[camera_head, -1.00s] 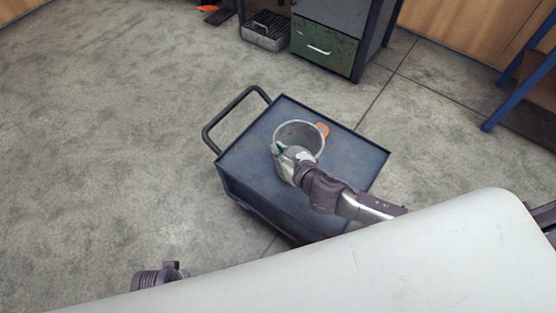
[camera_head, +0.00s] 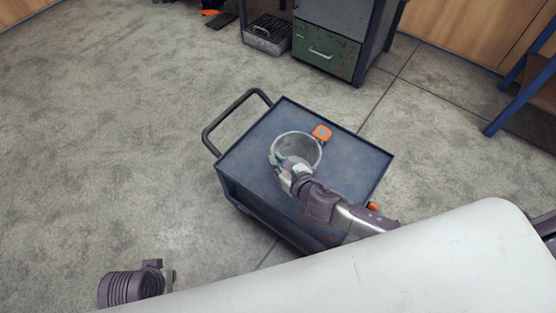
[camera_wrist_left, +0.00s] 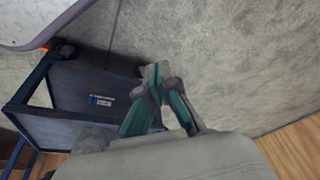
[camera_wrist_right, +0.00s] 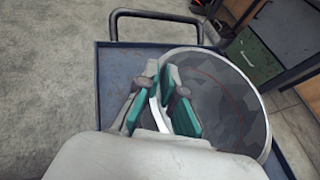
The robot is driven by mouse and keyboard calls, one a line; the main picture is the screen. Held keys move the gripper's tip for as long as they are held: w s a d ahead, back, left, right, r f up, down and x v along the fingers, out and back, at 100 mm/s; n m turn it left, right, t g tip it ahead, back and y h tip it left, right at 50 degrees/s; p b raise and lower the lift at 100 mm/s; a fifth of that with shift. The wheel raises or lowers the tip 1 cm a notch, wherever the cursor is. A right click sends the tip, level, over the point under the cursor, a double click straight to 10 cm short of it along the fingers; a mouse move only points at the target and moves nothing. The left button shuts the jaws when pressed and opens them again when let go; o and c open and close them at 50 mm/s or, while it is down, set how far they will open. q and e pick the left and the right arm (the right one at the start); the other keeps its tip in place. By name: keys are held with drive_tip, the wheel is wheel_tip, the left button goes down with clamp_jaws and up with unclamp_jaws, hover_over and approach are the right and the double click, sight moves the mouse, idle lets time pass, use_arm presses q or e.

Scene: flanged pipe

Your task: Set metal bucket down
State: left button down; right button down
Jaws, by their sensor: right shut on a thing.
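The metal bucket (camera_head: 308,150) is a grey, open-topped round pail. It is upright over the blue cart top (camera_head: 350,165); whether its base touches cannot be told. My right gripper (camera_head: 284,165) is shut on the bucket's near-left rim. In the right wrist view its teal fingers (camera_wrist_right: 160,98) pinch the bucket wall, and the bucket's inside (camera_wrist_right: 225,105) looks empty. My left gripper (camera_wrist_left: 157,80) has its fingertips together, with nothing between them, above the floor beside the cart. In the head view only part of my left arm shows at the lower left.
An orange object (camera_head: 322,132) lies on the cart just behind the bucket. The cart's handle (camera_head: 225,118) is on the left. The cart top has free room right of the bucket. A green drawer cabinet (camera_head: 325,50) and a metal grate box (camera_head: 267,33) stand behind.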

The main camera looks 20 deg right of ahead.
drive_tip(key=c, duration=1.3)
unclamp_jaws()
use_arm(q)
drive_tip(key=shift+r, duration=0.1)
use_arm(e)
drive_tip(key=shift+s, duration=0.1)
